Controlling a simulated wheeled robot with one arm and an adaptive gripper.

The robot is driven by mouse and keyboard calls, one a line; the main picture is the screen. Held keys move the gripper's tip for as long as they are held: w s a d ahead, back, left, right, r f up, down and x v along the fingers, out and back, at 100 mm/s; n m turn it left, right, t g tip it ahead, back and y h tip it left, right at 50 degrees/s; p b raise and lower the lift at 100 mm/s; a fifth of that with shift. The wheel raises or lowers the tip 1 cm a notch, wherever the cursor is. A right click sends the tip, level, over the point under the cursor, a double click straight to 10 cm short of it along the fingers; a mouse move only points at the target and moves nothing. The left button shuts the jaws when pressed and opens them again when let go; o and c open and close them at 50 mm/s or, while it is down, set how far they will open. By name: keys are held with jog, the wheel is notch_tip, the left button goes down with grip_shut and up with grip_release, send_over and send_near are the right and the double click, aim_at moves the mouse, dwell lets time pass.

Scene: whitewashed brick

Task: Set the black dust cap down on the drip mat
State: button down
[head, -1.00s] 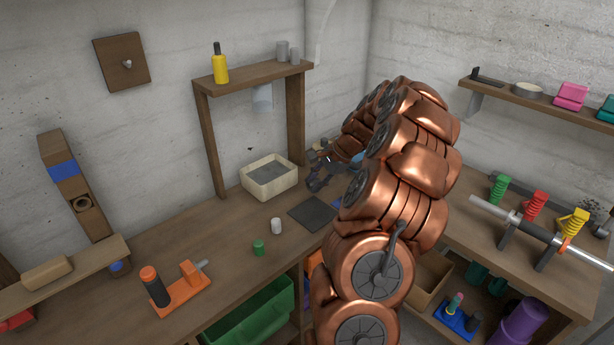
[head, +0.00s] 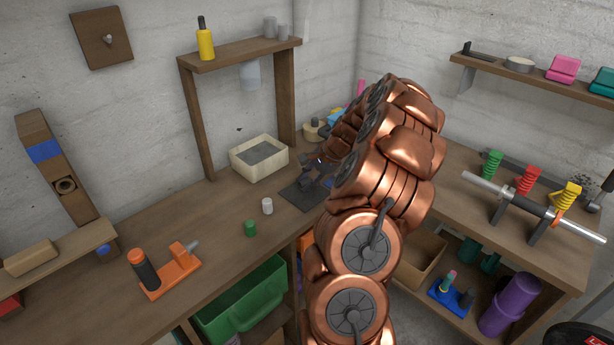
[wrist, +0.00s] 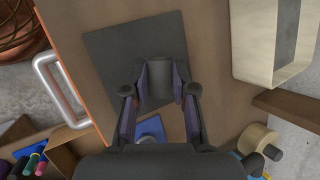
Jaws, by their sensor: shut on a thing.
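The drip mat (head: 296,198) is a flat dark square on the bench in the head view, partly hidden by my arm. It fills the upper middle of the wrist view (wrist: 112,50). My gripper (head: 311,178) is low over the mat, and in the wrist view my gripper (wrist: 160,82) points at it. It is shut on the black dust cap (wrist: 158,78), a dark rounded piece between the fingertips, seen against the mat. I cannot tell whether the cap touches the mat. In the head view the cap is not clear to make out.
A cream bin (head: 235,158) stands behind the mat. A wooden shelf frame (head: 195,110) rises behind.

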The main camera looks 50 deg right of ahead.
jog(key=shift+f, duration=0.5)
jog(key=shift+f, duration=0.35)
jog(key=c, duration=0.9)
grip_release()
jog(key=shift+o, duration=0.2)
jog(key=v, duration=1.2)
jog(key=shift+w+a, duration=0.1)
jog(key=shift+a, duration=0.05)
